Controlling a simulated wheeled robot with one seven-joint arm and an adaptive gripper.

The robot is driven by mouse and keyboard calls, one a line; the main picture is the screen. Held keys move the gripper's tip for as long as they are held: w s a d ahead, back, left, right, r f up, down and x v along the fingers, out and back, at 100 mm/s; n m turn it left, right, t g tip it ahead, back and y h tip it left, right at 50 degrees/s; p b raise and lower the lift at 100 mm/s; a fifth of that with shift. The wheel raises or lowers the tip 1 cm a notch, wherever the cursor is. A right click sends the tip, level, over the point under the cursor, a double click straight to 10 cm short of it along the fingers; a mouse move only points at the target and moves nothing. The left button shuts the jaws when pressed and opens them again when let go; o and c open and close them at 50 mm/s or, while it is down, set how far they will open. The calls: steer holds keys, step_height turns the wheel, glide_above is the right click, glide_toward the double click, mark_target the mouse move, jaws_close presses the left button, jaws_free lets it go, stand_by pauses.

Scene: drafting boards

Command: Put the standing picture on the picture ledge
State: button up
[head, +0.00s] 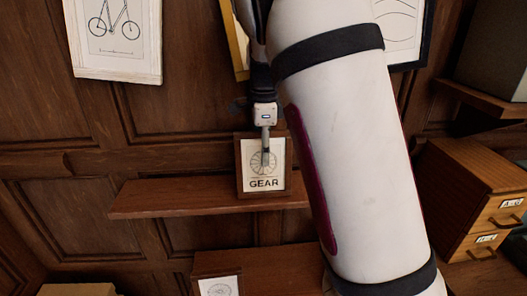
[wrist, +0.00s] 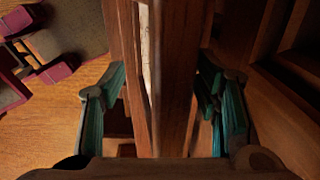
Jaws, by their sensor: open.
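A small framed picture (head: 263,184) marked GEAR, with a round drawing, stands upright on the wooden picture ledge (head: 160,200) in the head view. My gripper (head: 265,157) is over its upper part, with one finger showing in front of it. In the wrist view my gripper (wrist: 163,110) is open, with a teal finger on each side of the picture (wrist: 147,60), which is seen edge-on. Gaps show between the fingers and the wood. The picture's back is hidden.
A framed bicycle drawing (head: 115,30) hangs at upper left. Another small picture (head: 218,287) shows at the bottom, by a wooden box (head: 255,265). A drawer cabinet (head: 480,200) stands at right. The ledge's left part is clear. My arm hides much of the right.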

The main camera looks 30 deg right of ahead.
step_height(320, 180, up, 10)
steer(key=shift+r+b, duration=0.2)
steer(key=shift+b, duration=0.75)
steer(key=shift+s+r, duration=0.1)
steer(key=shift+r, duration=0.45)
steer(key=s+a+f+n+t, duration=0.2)
steer(key=s+a+n, duration=0.3)
steer(key=s+n, duration=0.6)
steer(key=s+a+f+n+t, duration=0.2)
steer(key=s+a+n, duration=0.4)
steer(key=s+n, duration=0.5)
steer(key=shift+s+a+f+n+t, duration=0.15)
steer(key=shift+s+f+n+t, duration=0.15)
steer(key=shift+s+t, duration=0.5)
steer(key=shift+f, duration=0.1)
